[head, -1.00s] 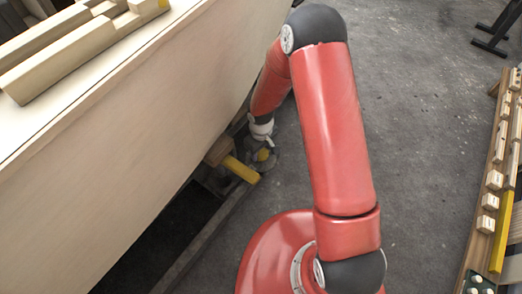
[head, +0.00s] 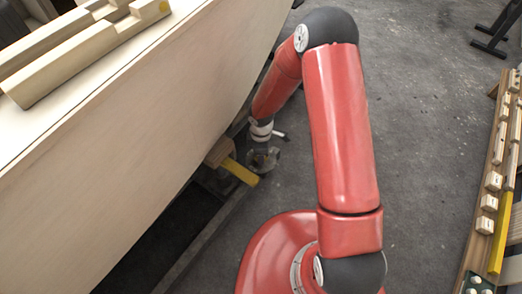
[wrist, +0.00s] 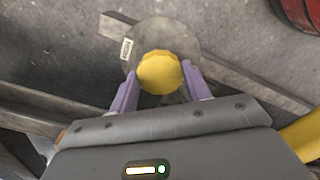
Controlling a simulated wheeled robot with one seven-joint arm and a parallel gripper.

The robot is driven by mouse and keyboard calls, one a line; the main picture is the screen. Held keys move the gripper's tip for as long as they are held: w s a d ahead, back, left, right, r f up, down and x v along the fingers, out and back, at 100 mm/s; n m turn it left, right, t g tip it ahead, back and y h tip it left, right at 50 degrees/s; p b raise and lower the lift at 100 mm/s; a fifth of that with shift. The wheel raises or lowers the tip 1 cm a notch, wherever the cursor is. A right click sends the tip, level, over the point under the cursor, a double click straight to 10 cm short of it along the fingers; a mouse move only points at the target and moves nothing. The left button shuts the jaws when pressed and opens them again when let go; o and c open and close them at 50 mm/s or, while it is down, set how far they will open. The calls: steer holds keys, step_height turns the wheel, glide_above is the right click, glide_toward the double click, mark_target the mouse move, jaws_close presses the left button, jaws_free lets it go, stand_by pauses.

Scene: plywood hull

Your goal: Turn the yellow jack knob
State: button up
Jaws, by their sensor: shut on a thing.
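The yellow jack knob (wrist: 160,72) is round with a scalloped edge. It sits on a round grey plate with a small white label. My gripper (wrist: 158,84) has its two purple fingers on either side of the knob, closed on it. In the head view my gripper (head: 262,158) points down beside the hull's lower edge, and the knob is hidden there behind my wrist and gripper.
A yellow bar (head: 240,171) sticks out from a wooden block (head: 218,152) under the pale plywood hull (head: 130,130), close to my gripper. A grey rail (head: 215,225) runs along the floor. A board with wooden pieces (head: 490,190) stands at right. The floor between is clear.

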steer(key=shift+n, duration=0.4)
steer(key=o, duration=1)
steer(key=shift+r, duration=0.1)
step_height(320, 180, up, 8)
steer(key=shift+f+p, duration=0.2)
steer(key=shift+p, duration=0.55)
steer(key=shift+r, duration=0.1)
